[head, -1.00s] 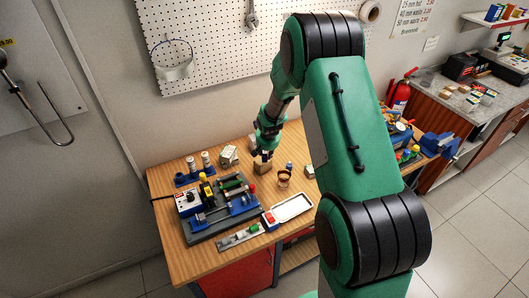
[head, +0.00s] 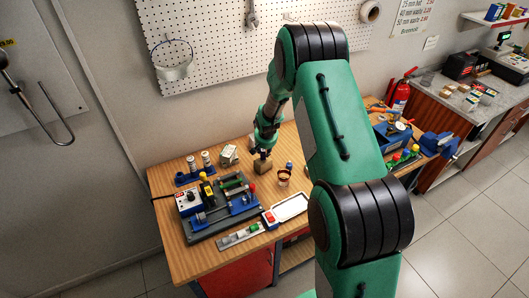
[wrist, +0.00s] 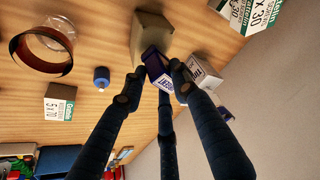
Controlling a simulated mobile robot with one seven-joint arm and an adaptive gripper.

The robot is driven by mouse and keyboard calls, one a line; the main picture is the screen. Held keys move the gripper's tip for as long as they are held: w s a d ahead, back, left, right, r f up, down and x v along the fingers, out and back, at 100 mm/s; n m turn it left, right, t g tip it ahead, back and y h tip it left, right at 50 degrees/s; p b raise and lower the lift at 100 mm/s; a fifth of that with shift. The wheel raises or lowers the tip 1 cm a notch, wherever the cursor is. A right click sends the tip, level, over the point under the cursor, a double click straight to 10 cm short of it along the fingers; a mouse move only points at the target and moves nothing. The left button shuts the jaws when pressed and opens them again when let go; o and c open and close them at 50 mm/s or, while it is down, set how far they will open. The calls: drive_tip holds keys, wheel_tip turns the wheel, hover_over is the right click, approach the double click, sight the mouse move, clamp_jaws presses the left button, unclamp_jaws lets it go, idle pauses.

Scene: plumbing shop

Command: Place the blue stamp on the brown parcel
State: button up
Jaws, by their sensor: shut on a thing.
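My gripper (wrist: 158,78) is shut on a dark blue block-like thing with a white printed label, which I take as the blue stamp (wrist: 152,60). The stamp sits between the fingertips, partly hidden by them. The brown parcel (wrist: 150,30) is a plain tan box right behind the stamp in the wrist view. I cannot tell whether the two touch. In the head view my gripper (head: 264,150) is just above the brown parcel (head: 262,166) on the wooden bench, and the stamp is too small to make out.
A brown ring (wrist: 40,50), a small blue cylinder (wrist: 101,78) and a white labelled box (wrist: 60,105) are near the parcel. Another white box (wrist: 207,75) is close to the fingers. A blue-and-grey fixture (head: 220,208) and a white tray (head: 290,207) occupy the bench front.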

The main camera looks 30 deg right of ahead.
drive_tip(key=shift+f, duration=0.6)
drive_tip(key=shift+f, duration=0.2)
drive_tip(key=o, duration=1.1)
drive_tip(key=shift+r, duration=0.2)
drive_tip(key=shift+b+v, duration=0.4)
drive_tip(key=shift+v, duration=5.6)
drive_tip(key=shift+r, duration=0.1)
